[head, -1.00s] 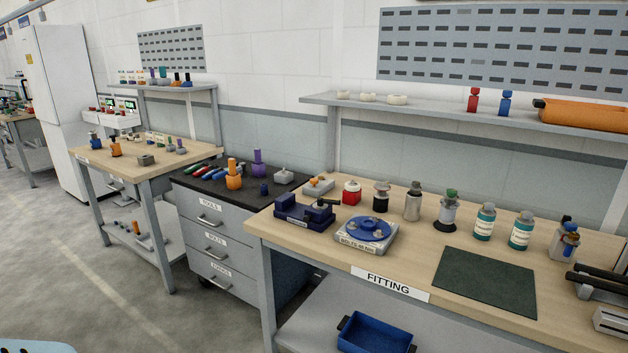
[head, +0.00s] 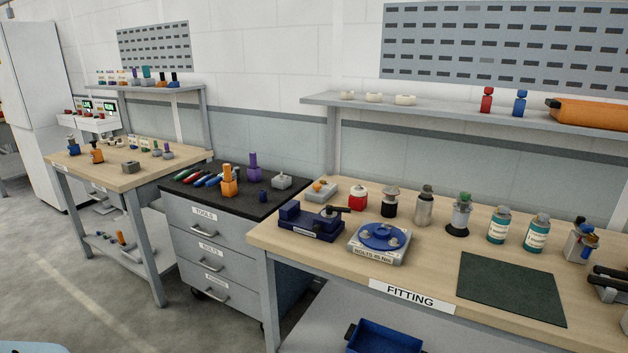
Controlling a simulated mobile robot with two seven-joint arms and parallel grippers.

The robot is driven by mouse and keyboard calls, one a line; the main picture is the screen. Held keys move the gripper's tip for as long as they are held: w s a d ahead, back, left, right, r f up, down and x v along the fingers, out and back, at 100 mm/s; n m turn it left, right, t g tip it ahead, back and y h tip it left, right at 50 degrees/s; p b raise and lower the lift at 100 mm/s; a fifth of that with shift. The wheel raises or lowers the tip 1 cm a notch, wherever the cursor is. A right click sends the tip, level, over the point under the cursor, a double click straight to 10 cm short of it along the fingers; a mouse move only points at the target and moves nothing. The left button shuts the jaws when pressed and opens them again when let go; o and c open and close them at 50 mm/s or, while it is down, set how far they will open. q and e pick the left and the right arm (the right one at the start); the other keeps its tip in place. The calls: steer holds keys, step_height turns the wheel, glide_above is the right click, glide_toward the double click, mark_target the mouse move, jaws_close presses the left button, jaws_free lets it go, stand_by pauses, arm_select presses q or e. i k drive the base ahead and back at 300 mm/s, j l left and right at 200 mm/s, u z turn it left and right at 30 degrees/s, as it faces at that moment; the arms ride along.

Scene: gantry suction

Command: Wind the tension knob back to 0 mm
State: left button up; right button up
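I cannot make out for certain which part is the tension knob, and no 0 mm scale is readable. A dark blue vise-like fixture (head: 311,222) with a black handle sits at the left end of the fitting bench. Beside it, a blue round disc with small grey knobs (head: 381,235) rests on a grey block labelled for bolts (head: 378,256). Neither gripper is in view.
The wooden fitting bench (head: 430,260) holds several bottles and fittings, and a dark green mat (head: 511,288). A black-topped drawer cabinet (head: 212,237) and another wooden bench (head: 125,178) stand to the left. A blue bin (head: 385,338) is below.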

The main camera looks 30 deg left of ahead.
mark_target(317, 186)
steer(key=j+z, duration=0.2)
steer(key=j, duration=1)
steer(key=k+j+z, duration=0.15)
steer(key=j, duration=1.05)
steer(key=i, duration=0.05)
